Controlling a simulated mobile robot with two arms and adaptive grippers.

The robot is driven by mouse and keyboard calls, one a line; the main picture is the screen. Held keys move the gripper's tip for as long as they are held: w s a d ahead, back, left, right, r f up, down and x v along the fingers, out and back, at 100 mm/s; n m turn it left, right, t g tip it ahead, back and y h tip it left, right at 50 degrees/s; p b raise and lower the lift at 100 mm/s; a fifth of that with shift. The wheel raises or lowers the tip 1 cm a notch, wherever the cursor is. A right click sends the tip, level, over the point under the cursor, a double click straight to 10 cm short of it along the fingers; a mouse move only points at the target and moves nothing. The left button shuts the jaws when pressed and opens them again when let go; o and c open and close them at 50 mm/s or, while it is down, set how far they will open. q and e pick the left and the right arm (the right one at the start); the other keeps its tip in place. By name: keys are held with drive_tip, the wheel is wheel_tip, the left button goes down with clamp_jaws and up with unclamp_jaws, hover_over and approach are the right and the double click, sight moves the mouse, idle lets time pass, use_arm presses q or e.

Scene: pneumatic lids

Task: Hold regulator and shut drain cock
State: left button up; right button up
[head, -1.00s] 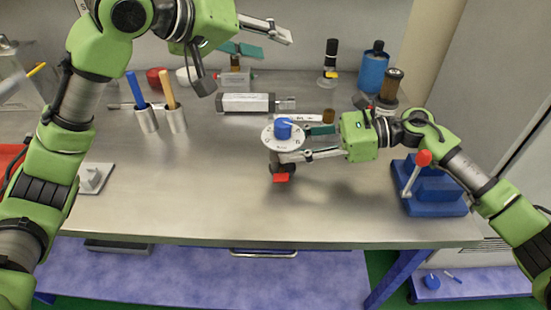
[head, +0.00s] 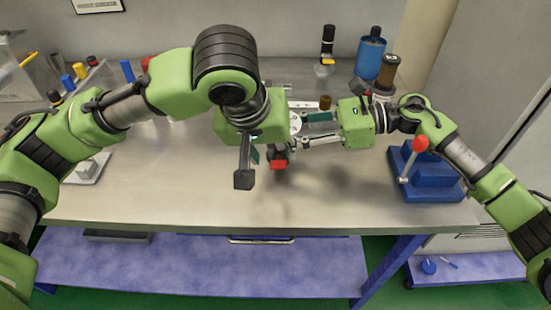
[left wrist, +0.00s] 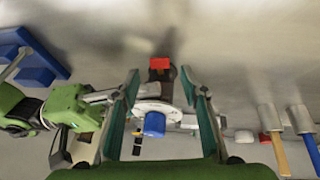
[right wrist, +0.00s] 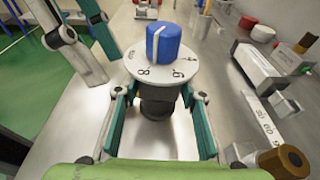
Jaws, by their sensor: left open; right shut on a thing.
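The regulator has a white dial (right wrist: 153,66) with a blue knob (right wrist: 163,41) on top and a dark body (right wrist: 156,102) below. My right gripper (head: 304,130) is shut on that body and holds the regulator upright above the table. The red drain cock (head: 278,164) shows at its lower end and also in the left wrist view (left wrist: 159,63). My left gripper (head: 258,163) is open, with its fingers (left wrist: 160,74) on either side of the regulator in its wrist view. I cannot tell if they touch it. The left hand hides most of the regulator in the head view.
A blue fixture with a red-knobbed lever (head: 421,144) stands at the table's right. A blue bottle (head: 371,55) and a brown-topped filter (head: 388,72) stand at the back right. The front of the table is clear.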

sight(278, 165)
use_arm(q)
drive_tip(key=shift+x, duration=2.25)
use_arm(e)
drive_tip(key=shift+f, duration=0.25)
use_arm(q)
drive_tip(key=shift+c, duration=0.3)
drive_tip(key=c, duration=1)
drive_tip(key=shift+d+y, duration=0.2)
drive_tip(key=shift+y, duration=0.8)
drive_tip(key=shift+c, duration=0.2)
drive_tip(key=o, duration=1.1)
drive_tip(key=shift+r, duration=0.15)
